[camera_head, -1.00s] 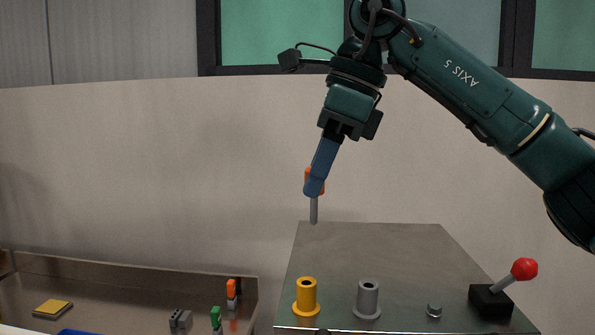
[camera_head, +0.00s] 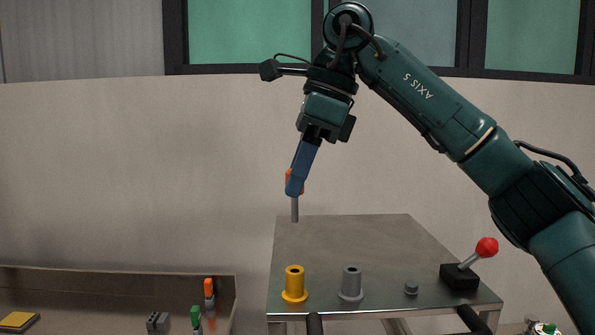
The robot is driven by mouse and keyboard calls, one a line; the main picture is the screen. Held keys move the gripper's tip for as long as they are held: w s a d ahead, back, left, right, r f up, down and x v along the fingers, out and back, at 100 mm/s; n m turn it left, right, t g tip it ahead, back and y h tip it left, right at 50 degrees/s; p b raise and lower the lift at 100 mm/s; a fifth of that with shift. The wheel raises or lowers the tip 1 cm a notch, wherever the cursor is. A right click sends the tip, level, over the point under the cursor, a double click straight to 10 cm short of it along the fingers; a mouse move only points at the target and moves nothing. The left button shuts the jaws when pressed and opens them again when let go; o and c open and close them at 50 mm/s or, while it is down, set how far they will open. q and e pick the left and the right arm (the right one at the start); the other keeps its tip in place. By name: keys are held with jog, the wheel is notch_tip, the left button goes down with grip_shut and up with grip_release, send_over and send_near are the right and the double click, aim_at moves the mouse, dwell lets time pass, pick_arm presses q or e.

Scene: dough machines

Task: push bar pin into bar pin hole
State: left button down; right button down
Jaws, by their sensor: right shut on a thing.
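My right gripper (camera_head: 294,187) is shut on the bar pin, which has an orange head and a grey shaft (camera_head: 295,209) pointing down. The blue fingers hide much of the orange head. The pin hangs nearly upright at the back left edge of the metal table top (camera_head: 350,240) in the picture; I cannot tell how high above it. On the table's front part stand a yellow flanged sleeve (camera_head: 294,284) and a grey flanged sleeve (camera_head: 351,284). I cannot tell which one is the bar pin hole. My left gripper is not in view.
A small metal knob (camera_head: 411,287) and a black box with a red-balled lever (camera_head: 486,248) are on the table's right side. At lower left a tray (camera_head: 120,278) holds a yellow block (camera_head: 18,320), a grey block (camera_head: 158,322), and orange-topped and green-topped pieces.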

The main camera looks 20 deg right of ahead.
jog(key=shift+f+b, duration=1.2)
jog(key=shift+f, duration=0.9)
jog(key=shift+f+b, duration=0.35)
jog(key=shift+f, duration=0.7)
jog(key=shift+r, duration=0.1)
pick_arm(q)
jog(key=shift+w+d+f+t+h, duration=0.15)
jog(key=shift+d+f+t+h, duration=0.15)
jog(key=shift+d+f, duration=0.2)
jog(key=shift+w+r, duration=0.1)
